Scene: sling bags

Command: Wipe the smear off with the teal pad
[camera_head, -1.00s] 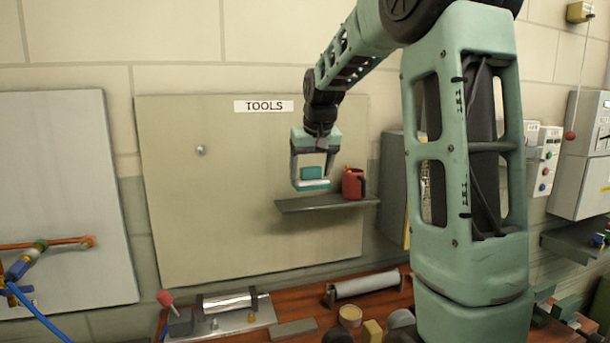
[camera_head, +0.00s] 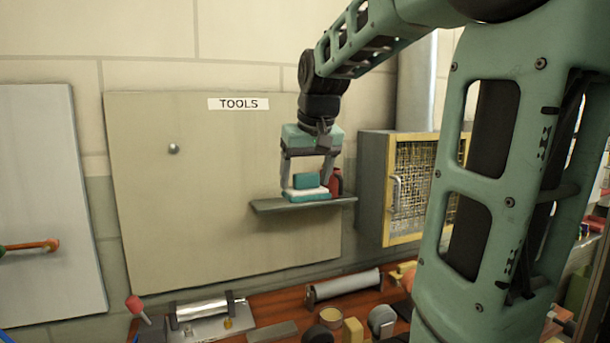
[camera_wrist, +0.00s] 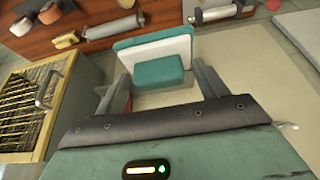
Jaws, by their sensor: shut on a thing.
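The teal pad (camera_head: 306,181) has a teal grip block, a white layer and a teal base. My gripper (camera_head: 306,186) is shut on its grip block. The pad is in front of the grey shelf (camera_head: 268,207) on the tools board (camera_head: 200,230); I cannot tell whether it touches the shelf. In the wrist view the pad (camera_wrist: 155,71) sits between the fingers, white layer and teal base beyond the block. I cannot make out a smear in either view.
A red can (camera_head: 336,182) stands on the shelf, partly hidden behind my gripper. A yellow-framed mesh cabinet (camera_head: 385,190) is to the right. Below is a wooden bench (camera_head: 270,300) with a roller (camera_head: 343,288) and several small items. The board's left part is clear except a knob (camera_head: 174,149).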

